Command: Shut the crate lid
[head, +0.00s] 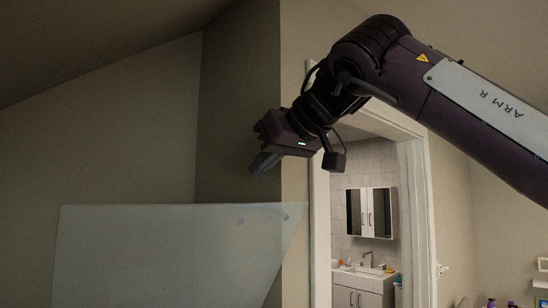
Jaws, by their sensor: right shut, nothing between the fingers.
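A large pale, flat, slightly see-through panel (150,255) stands upright at the lower left; it looks like the raised crate lid. Its top edge is level and its right edge slants, and its lower part runs out of the picture. Two small bluish marks sit near its top right corner. The crate body is not in view. My right gripper (262,164) is shut and empty, pointing down and left. In the picture it is above the panel's top edge, near its right end, with a visible gap. My left gripper is not in view.
A doorway with a white frame (411,200) stands right of the panel. Beyond it are a mirrored cabinet (370,212) and a sink unit (362,285). Small items and a shelf show at the lower right. A dark wall and sloped ceiling lie behind.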

